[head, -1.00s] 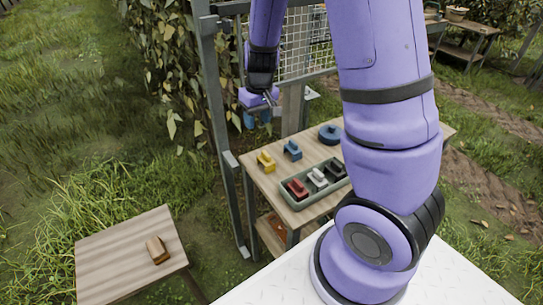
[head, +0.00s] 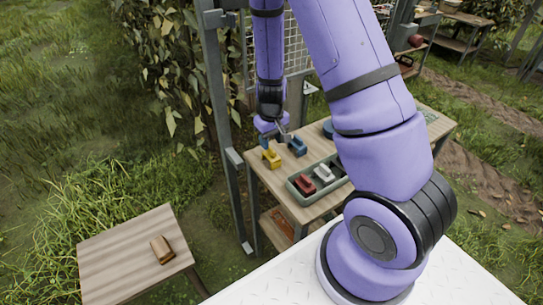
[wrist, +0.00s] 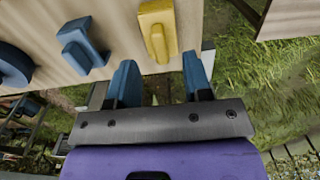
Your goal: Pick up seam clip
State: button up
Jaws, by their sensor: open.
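Several small clips are on the wooden table (head: 292,205), and I cannot tell which is the seam clip. A yellow clip (head: 271,158) and a blue clip (head: 297,146) stand loose near its left end. A red clip (head: 304,185) and a white clip (head: 323,173) sit in a green tray (head: 298,195). My gripper (head: 275,137) is open and empty, close to the yellow and blue clips. In the wrist view, the yellow clip (wrist: 158,32) lies beyond the gap between my fingers (wrist: 160,78), apart from them. The blue clip (wrist: 82,46) lies to its left.
A round blue object (head: 328,128) is partly hidden behind my arm; it also shows in the wrist view (wrist: 12,66). A metal post (head: 222,110) stands beside the table's left edge. A smaller table (head: 115,255) at lower left holds a brown block (head: 162,250).

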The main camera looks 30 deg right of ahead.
aim_at(271, 149)
jog(key=shift+f, duration=2.3)
jog(key=shift+c, duration=0.4)
jog(key=c, duration=0.4)
jog(key=shift+r, duration=0.1)
notch_tip(271, 149, up, 10)
jog(key=shift+f, duration=0.1)
